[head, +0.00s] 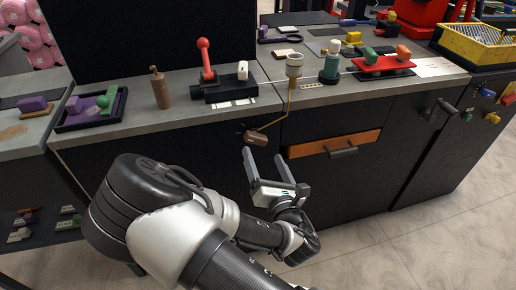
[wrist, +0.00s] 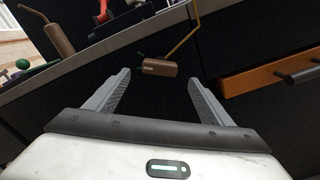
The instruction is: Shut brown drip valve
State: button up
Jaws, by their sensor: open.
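The brown drip valve (head: 256,138) hangs in front of the black cabinet face, just below the counter edge, at the lower end of a thin yellow tube (head: 288,106). The tube runs up to a small cream cup on the counter. In the wrist view the valve (wrist: 159,67) is a brown block with a small dark lever or prongs at its left end. My gripper (head: 264,150) is open and empty, with its fingers pointing up at the valve. In the wrist view the valve shows beyond and between the fingertips (wrist: 156,78), apart from them.
An orange drawer (head: 335,143) with a dark handle stands partly pulled out, right of my gripper. A brown bottle (head: 161,90) and a red-levered black device (head: 222,88) stand on the counter above. The cabinet face left of the valve is clear.

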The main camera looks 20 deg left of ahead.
aim_at(257, 142)
jog(key=x, duration=0.7)
jog(key=shift+a, duration=0.1)
jog(key=c, duration=1)
jog(key=shift+c, duration=0.2)
jog(key=shift+m+b, duration=0.3)
jog(key=m+b, duration=0.1)
jog(key=m, duration=0.4)
jog(key=shift+m, duration=0.4)
jog(key=m+b, duration=0.2)
jog(key=m, duration=0.3)
jog(key=shift+m, duration=0.3)
